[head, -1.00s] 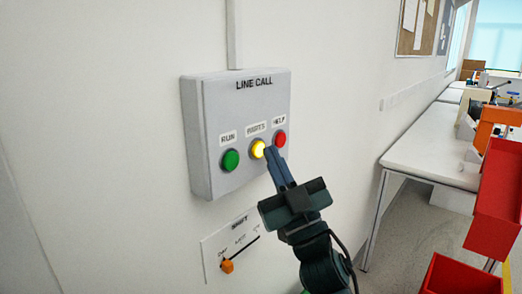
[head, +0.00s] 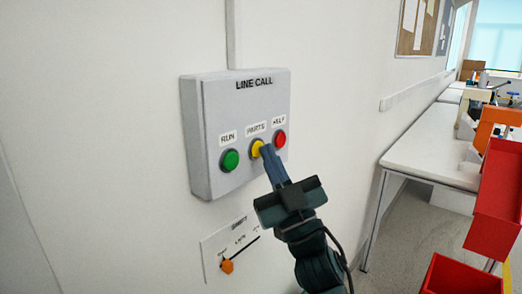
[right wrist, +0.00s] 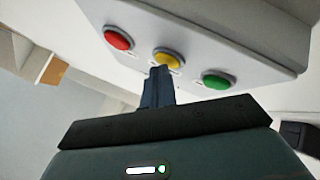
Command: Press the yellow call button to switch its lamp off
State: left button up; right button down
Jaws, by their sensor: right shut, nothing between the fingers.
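The yellow PARTS button (head: 257,148) sits between the green RUN button (head: 230,160) and the red HELP button (head: 279,139) on the grey LINE CALL box (head: 237,180). The yellow button looks unlit. My right gripper (head: 265,151) is shut and empty, its fingertips at the lower right edge of the yellow button. In the right wrist view the fingertips (right wrist: 159,72) overlap the lower edge of the yellow button (right wrist: 169,57); I cannot tell whether they touch it. My left gripper is not in view.
A SHIFT panel with an orange knob (head: 227,266) is on the wall below the box. To the right are a white workbench (head: 425,150) and red bins (head: 497,200). The wall left of the box is bare.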

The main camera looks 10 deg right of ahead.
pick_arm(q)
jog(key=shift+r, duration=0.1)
pick_arm(e)
jog(key=shift+s, duration=0.1)
jog(key=shift+s+d, duration=0.25)
pick_arm(q)
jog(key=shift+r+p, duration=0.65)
jog(key=shift+p, duration=0.1)
pick_arm(e)
jog(key=shift+s+d, duration=0.95)
jog(key=shift+s, duration=0.25)
jog(key=shift+s+d, duration=0.9)
jog(key=shift+s, duration=0.25)
jog(key=shift+f, duration=0.1)
